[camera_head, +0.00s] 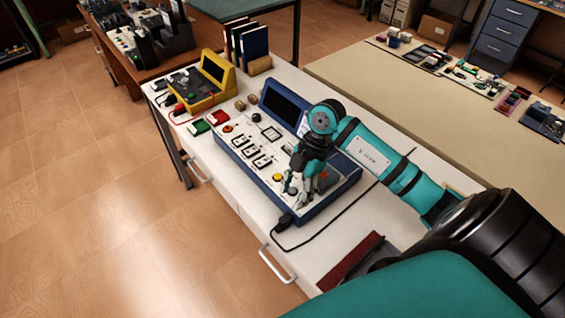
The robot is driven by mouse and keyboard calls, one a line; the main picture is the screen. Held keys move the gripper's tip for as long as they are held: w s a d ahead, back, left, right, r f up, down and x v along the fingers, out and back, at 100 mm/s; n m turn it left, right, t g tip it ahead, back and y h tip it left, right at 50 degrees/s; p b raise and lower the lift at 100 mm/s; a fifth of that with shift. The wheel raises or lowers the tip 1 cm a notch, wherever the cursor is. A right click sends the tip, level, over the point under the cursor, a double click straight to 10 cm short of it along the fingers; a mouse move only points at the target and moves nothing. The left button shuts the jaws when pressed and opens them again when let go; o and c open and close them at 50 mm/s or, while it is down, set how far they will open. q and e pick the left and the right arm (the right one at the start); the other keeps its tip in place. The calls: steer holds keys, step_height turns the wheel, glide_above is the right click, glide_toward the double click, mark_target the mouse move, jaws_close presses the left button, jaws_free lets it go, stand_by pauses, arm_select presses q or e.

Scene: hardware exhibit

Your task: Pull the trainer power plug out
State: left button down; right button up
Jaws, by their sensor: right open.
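A blue trainer (235,150) with a white panel, switches and a dark raised screen lies on the white bench. A black power plug (284,220) is at the trainer's near edge, with a black cable running from it to the right. I cannot tell how deep the plug sits. My right gripper (293,197) is open and points down over the near end of the trainer, just above and beyond the plug. It looks empty; whether its fingertips touch the panel is unclear. My left gripper is not in view.
A yellow device (205,85) with a red plug and lead stands at the bench's far end. Green and red blocks (208,121) and upright books (247,45) are nearby. A dark red object (350,263) lies at the near end. A long beige table (400,85) stands to the right.

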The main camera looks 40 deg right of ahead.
mark_target(282, 221)
steer(key=shift+x, duration=1.15)
steer(key=x, duration=0.3)
steer(key=p+x, duration=0.1)
steer(key=x, duration=0.3)
steer(key=shift+w+d+f, duration=0.1)
steer(key=shift+w, duration=0.1)
steer(key=shift+f, duration=0.4)
steer(key=c, duration=0.7)
steer(key=shift+c, duration=1.1)
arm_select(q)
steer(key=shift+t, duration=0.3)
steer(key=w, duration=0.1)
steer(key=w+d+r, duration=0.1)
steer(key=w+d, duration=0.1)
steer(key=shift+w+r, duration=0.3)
arm_select(e)
jaws_close()
